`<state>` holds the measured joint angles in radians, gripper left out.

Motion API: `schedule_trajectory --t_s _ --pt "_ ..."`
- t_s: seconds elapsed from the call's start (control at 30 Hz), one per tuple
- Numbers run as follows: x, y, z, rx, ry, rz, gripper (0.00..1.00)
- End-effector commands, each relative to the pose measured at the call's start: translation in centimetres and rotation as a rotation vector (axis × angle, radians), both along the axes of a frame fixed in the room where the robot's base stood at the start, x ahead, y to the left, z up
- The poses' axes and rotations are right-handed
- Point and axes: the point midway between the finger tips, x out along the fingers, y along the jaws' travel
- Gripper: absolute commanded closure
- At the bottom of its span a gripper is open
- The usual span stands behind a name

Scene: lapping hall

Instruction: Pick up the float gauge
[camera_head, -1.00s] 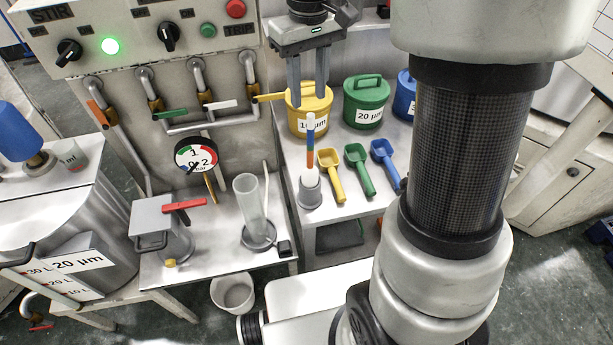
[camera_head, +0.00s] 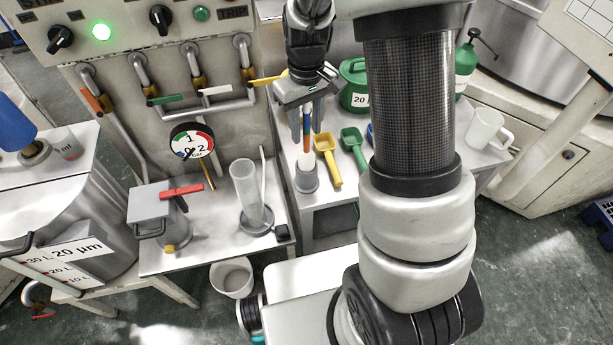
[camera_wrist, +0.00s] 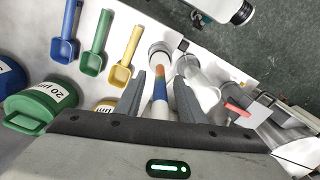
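In the wrist view the gauge (camera_wrist: 160,88) lies between the two fingers of my gripper (camera_wrist: 159,82), with gaps visible on both sides. The gripper is open and holds nothing. The gauge's top end is partly hidden by the gripper body.
Yellow (camera_head: 327,160) and green (camera_head: 354,148) scoops lie right of the holder. A green tub (camera_head: 353,98) stands behind. A clear cylinder (camera_head: 247,192) stands on the lower left table. Valve levers, including a yellow one (camera_head: 268,79), project behind. A white jug (camera_head: 486,127) stands at right.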

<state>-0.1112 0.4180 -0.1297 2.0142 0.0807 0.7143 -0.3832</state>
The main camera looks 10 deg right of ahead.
Motion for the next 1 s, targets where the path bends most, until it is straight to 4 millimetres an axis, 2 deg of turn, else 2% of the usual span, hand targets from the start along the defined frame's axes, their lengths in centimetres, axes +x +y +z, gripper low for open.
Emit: schedule_trajectory --t_s 0.3,0.5,1.0 --pt "-0.01 -0.01 -0.58 0.0 0.0 0.0 0.66" --pt "0.0 -0.02 -0.56 0.0 0.0 0.0 1.0" --pt "0.01 -0.02 -0.53 0.0 -0.001 0.0 1.0"
